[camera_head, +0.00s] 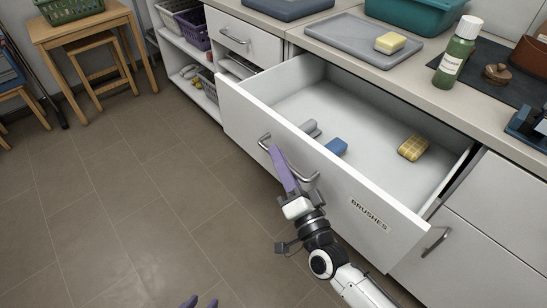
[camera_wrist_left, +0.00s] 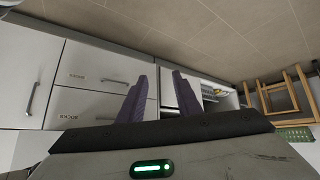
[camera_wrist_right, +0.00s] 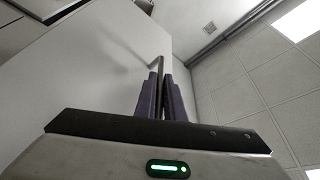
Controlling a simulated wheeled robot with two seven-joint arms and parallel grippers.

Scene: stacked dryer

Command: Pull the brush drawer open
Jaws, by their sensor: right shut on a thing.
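The white brush drawer (camera_head: 300,145), labelled BRUSHES, stands pulled well out of the counter. Inside lie a grey item (camera_head: 311,128), a blue item (camera_head: 336,146) and a yellow checked sponge-like block (camera_head: 413,148). My right gripper (camera_head: 275,153) is shut on the drawer's metal bar handle (camera_head: 303,178); in the right wrist view the purple fingers (camera_wrist_right: 161,80) close around the bar (camera_wrist_right: 157,63). My left gripper (camera_head: 199,303) shows only its purple fingertips at the bottom edge, away from the drawer. In the left wrist view its fingers (camera_wrist_left: 158,84) are apart with nothing between them.
The counter above holds a grey tray (camera_head: 349,46) with a yellow sponge (camera_head: 390,42), a green bottle (camera_head: 456,50) and a teal tub (camera_head: 415,14). Open shelves stand left of the drawers. A wooden table (camera_head: 85,27) and stools are far left. The floor (camera_head: 120,200) between is clear.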

